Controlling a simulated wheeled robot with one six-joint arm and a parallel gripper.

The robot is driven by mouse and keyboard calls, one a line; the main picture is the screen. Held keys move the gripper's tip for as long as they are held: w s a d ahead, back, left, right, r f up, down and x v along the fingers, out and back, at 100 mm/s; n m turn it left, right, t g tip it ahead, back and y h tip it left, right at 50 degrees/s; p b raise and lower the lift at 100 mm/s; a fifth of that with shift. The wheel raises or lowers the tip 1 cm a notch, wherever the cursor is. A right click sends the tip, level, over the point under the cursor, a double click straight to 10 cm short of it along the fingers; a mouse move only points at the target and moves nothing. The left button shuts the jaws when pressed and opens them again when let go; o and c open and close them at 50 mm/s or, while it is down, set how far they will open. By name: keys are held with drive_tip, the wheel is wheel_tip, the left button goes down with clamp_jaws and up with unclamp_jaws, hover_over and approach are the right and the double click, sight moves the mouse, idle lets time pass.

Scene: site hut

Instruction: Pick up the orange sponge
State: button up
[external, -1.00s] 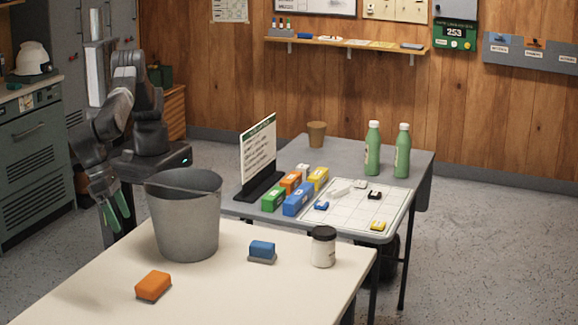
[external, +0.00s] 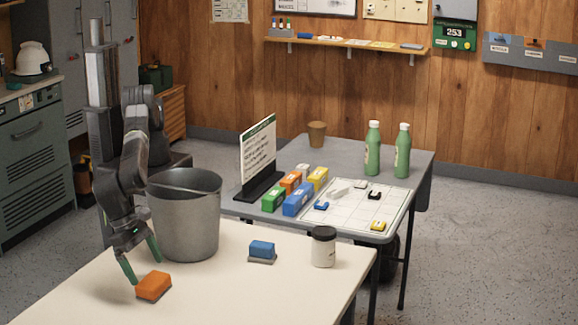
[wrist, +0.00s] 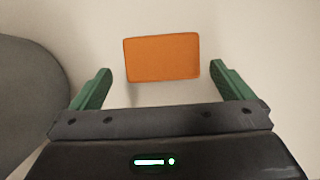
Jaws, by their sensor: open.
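The orange sponge (external: 153,287) lies flat near the left front of the cream table (external: 215,296). My gripper (external: 143,266) is just above and behind it, pointing down, with its green fingers apart. In the wrist view the sponge (wrist: 161,57) lies ahead of my open gripper (wrist: 160,80), roughly centred between the two fingertips. Nothing is held. In the external view one finger reaches down by the sponge's left side; whether it touches cannot be told.
A grey metal bucket (external: 184,220) stands close to the right of my arm; its side (wrist: 28,105) fills the wrist view's left. A blue block on a grey base (external: 262,251) and a white jar with a dark lid (external: 323,248) stand further right. The table front is clear.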

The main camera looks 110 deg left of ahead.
sight(152, 280)
drive_tip(key=shift+p+x, duration=0.5)
drive_tip(key=shift+x, duration=2.15)
drive_tip(key=shift+w+d, duration=0.1)
drive_tip(key=shift+d, duration=0.05)
drive_tip(key=shift+c, duration=0.2)
drive_tip(key=c, duration=0.8)
drive_tip(key=shift+o, duration=0.2)
